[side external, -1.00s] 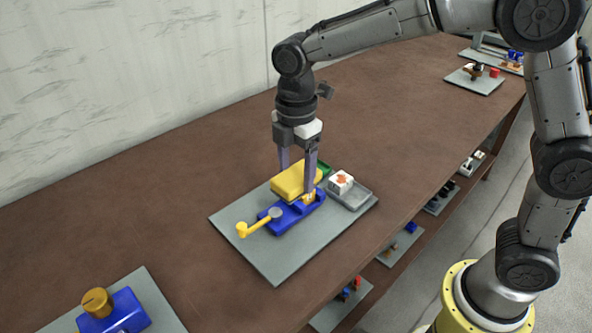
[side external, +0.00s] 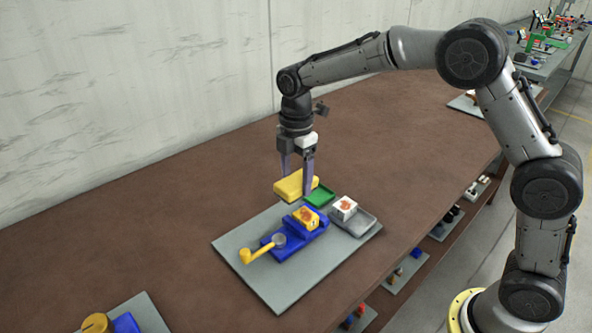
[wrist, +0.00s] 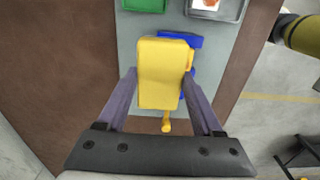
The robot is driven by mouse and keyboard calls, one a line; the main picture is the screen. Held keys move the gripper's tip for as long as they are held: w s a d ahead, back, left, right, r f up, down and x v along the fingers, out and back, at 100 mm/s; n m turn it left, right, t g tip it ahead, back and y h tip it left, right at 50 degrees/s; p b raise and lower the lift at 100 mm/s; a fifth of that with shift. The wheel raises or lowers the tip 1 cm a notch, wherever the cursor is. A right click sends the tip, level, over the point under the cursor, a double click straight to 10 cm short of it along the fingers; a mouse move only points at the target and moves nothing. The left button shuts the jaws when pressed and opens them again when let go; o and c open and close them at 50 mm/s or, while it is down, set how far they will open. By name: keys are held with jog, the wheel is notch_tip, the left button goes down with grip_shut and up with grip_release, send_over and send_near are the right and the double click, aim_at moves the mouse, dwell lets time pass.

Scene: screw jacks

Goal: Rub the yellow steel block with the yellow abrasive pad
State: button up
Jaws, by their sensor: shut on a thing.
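The yellow abrasive pad (side external: 292,186) is a thick yellow slab held between the fingers of my gripper (side external: 297,180). In the wrist view the pad (wrist: 160,75) fills the middle between both fingers. The yellow steel block (side external: 309,214) sits in a blue vise (side external: 290,238) with a yellow crank handle (side external: 262,254). Its top carries an orange-brown patch. The pad appears raised above and behind the block, apart from it in the side view. In the wrist view the pad hides most of the vise and block.
A small green tray (side external: 320,196) and a grey tray (side external: 362,226) with a white block (side external: 344,207), also patched orange-brown, stand beside the vise on a grey board (side external: 240,246). Another blue fixture with a yellow knob (side external: 96,323) is at the lower left.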

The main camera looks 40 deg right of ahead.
notch_tip(320, 180, down, 4)
jog(key=shift+f, duration=0.1)
jog(key=shift+s+f, duration=0.15)
jog(key=shift+f, duration=0.2)
jog(key=shift+c, duration=0.5)
jog(key=shift+s+f, duration=0.1)
jog(key=shift+s, duration=3)
jog(key=w, duration=0.6)
jog(key=shift+w, duration=0.25)
jog(key=shift+r, duration=4.1)
